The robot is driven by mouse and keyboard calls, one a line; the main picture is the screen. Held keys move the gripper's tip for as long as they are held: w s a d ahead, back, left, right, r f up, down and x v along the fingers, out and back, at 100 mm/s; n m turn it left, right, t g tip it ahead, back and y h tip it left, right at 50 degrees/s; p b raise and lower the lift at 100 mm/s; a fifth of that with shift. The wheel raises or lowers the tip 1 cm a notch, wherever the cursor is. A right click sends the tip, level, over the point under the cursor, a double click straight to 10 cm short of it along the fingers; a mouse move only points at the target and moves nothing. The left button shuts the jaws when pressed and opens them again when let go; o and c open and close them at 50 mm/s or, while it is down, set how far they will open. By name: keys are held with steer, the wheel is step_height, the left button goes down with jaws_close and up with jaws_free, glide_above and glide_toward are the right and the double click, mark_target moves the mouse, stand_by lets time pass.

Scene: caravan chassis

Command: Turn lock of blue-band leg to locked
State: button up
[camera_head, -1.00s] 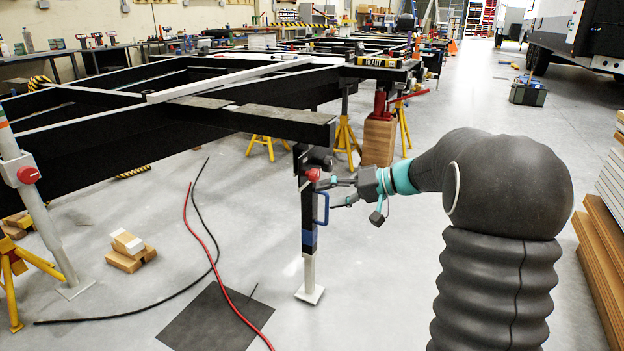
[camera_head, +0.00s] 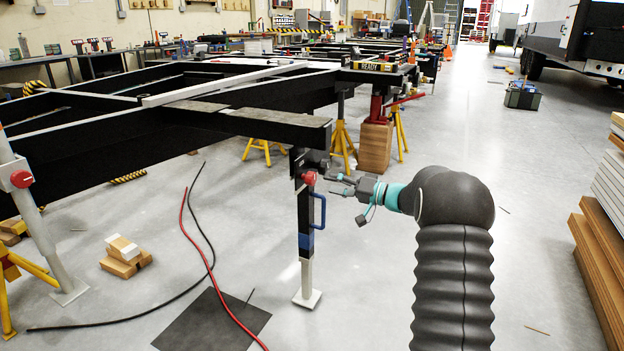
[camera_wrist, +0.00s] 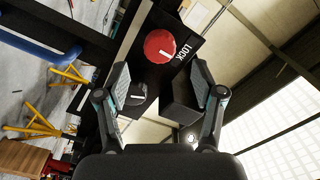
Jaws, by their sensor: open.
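The blue-band leg (camera_head: 305,215) hangs upright from the near corner of the black chassis, with a blue band (camera_head: 306,241) and a blue side handle (camera_head: 320,210). Its lock is a round red knob (camera_head: 309,178) near the top. In the wrist view, the red knob (camera_wrist: 160,46) has a white pointer line and sits beside the word LOCK. My gripper (camera_head: 339,184) is just right of the knob in the head view. In the wrist view, my gripper (camera_wrist: 162,84) is open and empty. The knob lies beyond the fingertips, apart from them.
A black knob (camera_wrist: 137,97) with a white mark and a dark block (camera_wrist: 179,100) show between the fingers. Another leg with a red knob (camera_head: 21,179) stands at left. Yellow stands (camera_head: 341,145) are behind. Hoses (camera_head: 207,262) cross the floor.

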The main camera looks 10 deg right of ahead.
mark_target(315, 179)
steer(key=x, duration=0.7)
steer(key=c, duration=1.2)
